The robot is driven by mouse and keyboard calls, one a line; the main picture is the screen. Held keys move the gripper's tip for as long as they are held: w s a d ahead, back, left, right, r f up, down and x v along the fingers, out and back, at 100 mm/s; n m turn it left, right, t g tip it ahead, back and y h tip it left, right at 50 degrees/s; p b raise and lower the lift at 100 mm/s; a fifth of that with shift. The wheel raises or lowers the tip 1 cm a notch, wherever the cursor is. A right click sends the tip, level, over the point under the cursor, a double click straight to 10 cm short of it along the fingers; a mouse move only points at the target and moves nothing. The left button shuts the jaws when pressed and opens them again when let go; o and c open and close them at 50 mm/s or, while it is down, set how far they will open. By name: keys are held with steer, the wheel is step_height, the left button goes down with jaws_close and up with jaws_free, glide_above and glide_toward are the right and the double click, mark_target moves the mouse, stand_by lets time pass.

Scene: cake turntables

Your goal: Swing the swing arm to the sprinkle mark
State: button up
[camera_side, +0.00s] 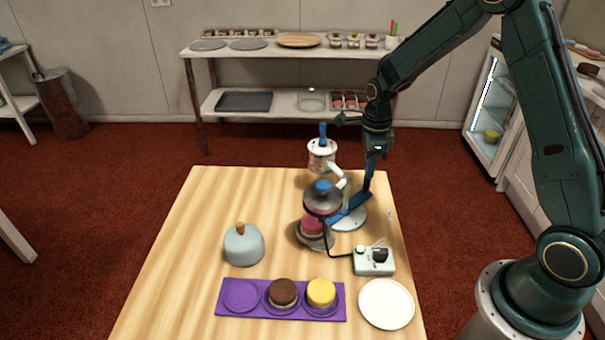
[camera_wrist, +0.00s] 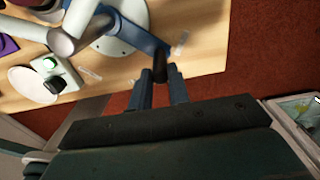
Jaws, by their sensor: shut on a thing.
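A blue bar (camera_side: 351,206), apparently the swing arm, reaches from a round white base (camera_side: 349,223) toward the back right. In the wrist view the blue bar (camera_wrist: 140,36) ends at an upright dark handle (camera_wrist: 160,68). My gripper (camera_side: 370,178) is at this outer end; in the wrist view its fingers (camera_wrist: 161,87) are closed around the handle. A white pot with coloured specks (camera_side: 322,157) and a blue top stands up behind the turntable. A pale label (camera_wrist: 180,43) lies near the bar's end, and another pale label (camera_wrist: 90,73) lies farther left. I cannot read which is the sprinkle mark.
A pink cake (camera_side: 313,225) stands on the turntable under a grey disc with a blue knob (camera_side: 323,187). A control box (camera_side: 374,261), white plate (camera_side: 386,304), purple tray (camera_side: 240,312) with cakes and pale dome (camera_side: 244,245) are in front. The table's back left is clear.

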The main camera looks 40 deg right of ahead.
steer(key=shift+s, duration=0.4)
steer(key=shift+s+a, duration=0.2)
steer(key=shift+s, duration=0.5)
steer(key=shift+s+a, duration=0.2)
steer(key=shift+s, duration=0.45)
steer(key=shift+s+a, duration=0.8)
steer(key=shift+s, duration=0.35)
